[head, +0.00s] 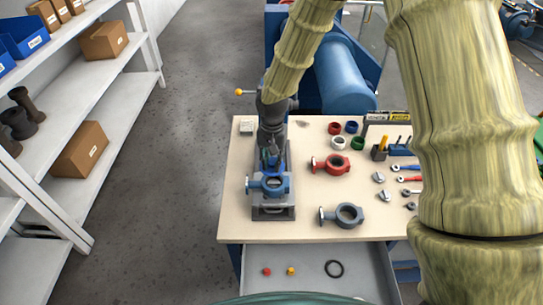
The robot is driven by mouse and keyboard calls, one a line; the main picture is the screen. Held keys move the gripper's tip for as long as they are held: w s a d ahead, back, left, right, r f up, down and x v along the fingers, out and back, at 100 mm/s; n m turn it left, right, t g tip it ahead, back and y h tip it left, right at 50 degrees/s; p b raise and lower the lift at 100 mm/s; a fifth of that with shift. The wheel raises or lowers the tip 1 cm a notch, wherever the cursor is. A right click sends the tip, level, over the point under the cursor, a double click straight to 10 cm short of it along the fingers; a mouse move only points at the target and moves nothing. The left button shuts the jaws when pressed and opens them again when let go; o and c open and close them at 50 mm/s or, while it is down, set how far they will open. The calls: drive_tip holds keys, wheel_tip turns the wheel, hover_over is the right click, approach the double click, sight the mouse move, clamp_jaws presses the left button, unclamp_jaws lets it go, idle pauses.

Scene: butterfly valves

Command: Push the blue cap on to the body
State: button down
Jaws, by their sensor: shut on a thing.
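My gripper (271,158) points down over the fixture on the table. It is shut on a small blue piece, the blue cap, which is mostly hidden by the fingers. The blue-grey valve body (271,187) sits in the grey fixture (273,213) just below and in front of the gripper, with a stub pointing left. I cannot tell whether the cap touches the body.
A red valve body (336,165) and a grey valve body (348,215) lie to the right. Coloured rings, small metal parts and wrenches lie beyond them. An open drawer (312,285) holds red and yellow caps and a black ring. Shelves (105,95) stand left.

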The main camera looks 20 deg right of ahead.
sight(274, 183)
drive_tip(key=shift+s+d+f, duration=0.2)
drive_tip(key=shift+d+f, duration=0.05)
drive_tip(key=shift+f, duration=0.05)
drive_tip(key=shift+w+d+f+b, duration=0.1)
drive_tip(key=shift+d+f+b, duration=0.05)
drive_tip(key=shift+f+b, duration=1.4)
drive_tip(key=shift+f, duration=0.7)
drive_tip(key=shift+f, duration=0.2)
idle(0.3)
drive_tip(key=shift+f, duration=0.95)
idle(1.9)
drive_tip(key=shift+r, duration=0.2)
idle(0.6)
drive_tip(key=c, duration=1.1)
unclamp_jaws()
drive_tip(key=shift+c, duration=0.2)
